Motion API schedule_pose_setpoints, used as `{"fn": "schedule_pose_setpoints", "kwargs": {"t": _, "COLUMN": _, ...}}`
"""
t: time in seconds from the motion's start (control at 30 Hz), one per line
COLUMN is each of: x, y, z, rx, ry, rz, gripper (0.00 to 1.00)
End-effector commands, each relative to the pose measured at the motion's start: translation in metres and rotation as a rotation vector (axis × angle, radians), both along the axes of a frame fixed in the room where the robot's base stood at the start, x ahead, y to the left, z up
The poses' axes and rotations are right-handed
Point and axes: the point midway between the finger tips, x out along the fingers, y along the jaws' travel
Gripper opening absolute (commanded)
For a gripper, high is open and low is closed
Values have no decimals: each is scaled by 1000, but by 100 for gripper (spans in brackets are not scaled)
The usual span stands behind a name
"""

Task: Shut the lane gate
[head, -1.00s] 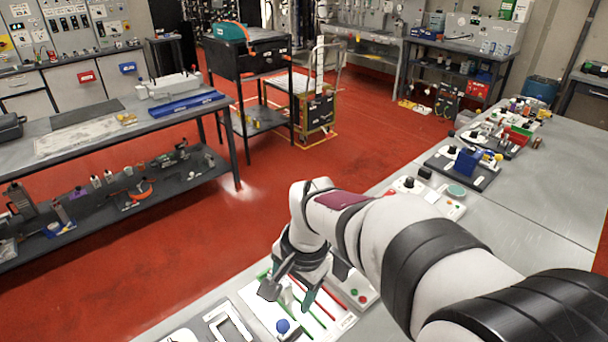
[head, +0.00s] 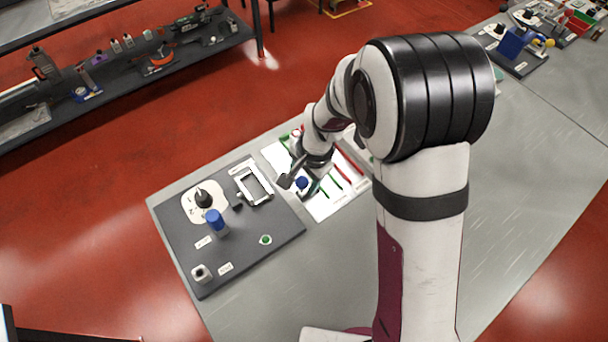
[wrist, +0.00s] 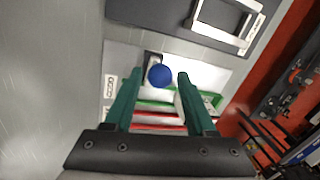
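A white board (head: 328,204) with green and red lane strips lies on the grey bench. A blue round knob (head: 302,182) stands near its front left edge; in the wrist view the blue knob (wrist: 159,76) sits beside a small dark slot, between the two fingertips. It looks like the gate's handle, but the gate itself is hard to make out. My gripper (head: 298,184) is over this part of the board, pointing down. In the wrist view its green fingers are apart, one on each side of the knob, with gaps showing. Some lanes are hidden behind the gripper.
The bench (head: 330,272) is bare in front. Other fixtures stand farther right.

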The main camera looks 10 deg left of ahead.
Motion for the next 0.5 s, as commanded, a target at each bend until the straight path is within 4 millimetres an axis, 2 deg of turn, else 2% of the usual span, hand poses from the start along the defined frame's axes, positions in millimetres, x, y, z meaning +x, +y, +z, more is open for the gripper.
{"fn": "schedule_pose_setpoints", "kwargs": {"t": 0.03, "x": 0, "y": 0, "z": 0, "rx": 0, "ry": 0, "rz": 0, "gripper": 45}}
{"fn": "schedule_pose_setpoints", "kwargs": {"t": 0.2, "x": 0, "y": 0, "z": 0, "rx": 0, "ry": 0, "rz": 0, "gripper": 14}}
{"fn": "schedule_pose_setpoints", "kwargs": {"t": 0.3, "x": 0, "y": 0, "z": 0, "rx": 0, "ry": 0, "rz": 0, "gripper": 0}}
{"fn": "schedule_pose_setpoints", "kwargs": {"t": 0.5, "x": 0, "y": 0, "z": 0, "rx": 0, "ry": 0, "rz": 0, "gripper": 0}}
